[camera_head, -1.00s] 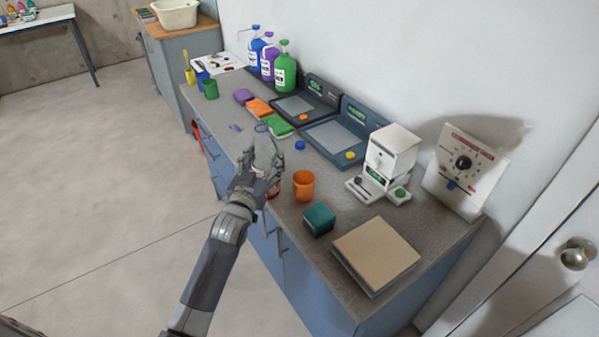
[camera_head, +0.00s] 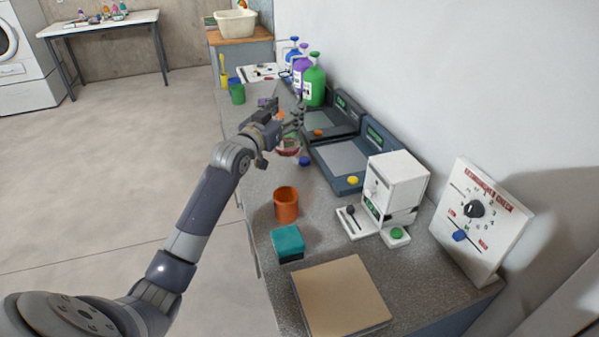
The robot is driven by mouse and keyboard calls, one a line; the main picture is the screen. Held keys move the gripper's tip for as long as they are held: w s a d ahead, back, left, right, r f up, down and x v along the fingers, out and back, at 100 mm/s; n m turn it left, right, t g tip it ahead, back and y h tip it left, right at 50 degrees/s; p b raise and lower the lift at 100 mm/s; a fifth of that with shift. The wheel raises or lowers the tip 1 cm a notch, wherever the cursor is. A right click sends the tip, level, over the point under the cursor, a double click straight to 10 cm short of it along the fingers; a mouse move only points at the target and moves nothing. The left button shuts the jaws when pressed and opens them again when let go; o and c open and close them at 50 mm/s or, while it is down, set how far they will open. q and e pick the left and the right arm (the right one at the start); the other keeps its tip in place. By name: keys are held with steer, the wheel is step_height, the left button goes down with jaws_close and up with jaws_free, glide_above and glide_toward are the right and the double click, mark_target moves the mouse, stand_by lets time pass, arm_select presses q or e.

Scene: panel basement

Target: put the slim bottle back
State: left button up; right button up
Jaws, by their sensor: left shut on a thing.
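My left gripper (camera_head: 288,122) reaches over the middle of the bench and is shut on a clear glass vessel with red liquid (camera_head: 288,149). The vessel hangs below the fingers; its upper part is hidden by them. I cannot tell for sure that it is the slim bottle, or whether its base touches the bench. Blue, purple (camera_head: 300,72) and green (camera_head: 315,83) jugs stand in a row at the wall, behind the gripper. My right gripper is not in view.
On the bench (camera_head: 250,190) are an orange cup (camera_head: 286,205), a teal box (camera_head: 288,243), a tan-topped slab (camera_head: 341,295), two dark scales (camera_head: 341,160), a white dispenser (camera_head: 394,185) and a dial panel (camera_head: 480,220). A far table (camera_head: 110,24) holds small coloured bottles (camera_head: 105,13).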

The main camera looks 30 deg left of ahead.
mark_target(280, 148)
arm_select(q)
steer(key=f, duration=0.5)
steer(key=shift+s+a+f, duration=0.15)
steer(key=shift+a+f, duration=0.05)
steer(key=shift+a, duration=0.1)
step_height(280, 148, down, 3)
steer(key=shift+d, duration=0.15)
steer(key=shift+f, duration=0.55)
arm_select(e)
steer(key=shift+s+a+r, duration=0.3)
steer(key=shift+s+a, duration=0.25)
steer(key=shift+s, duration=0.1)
arm_select(q)
steer(key=shift+f, duration=0.15)
steer(key=o, duration=1.2)
steer(key=shift+c, duration=0.2)
steer(key=shift+s, duration=0.1)
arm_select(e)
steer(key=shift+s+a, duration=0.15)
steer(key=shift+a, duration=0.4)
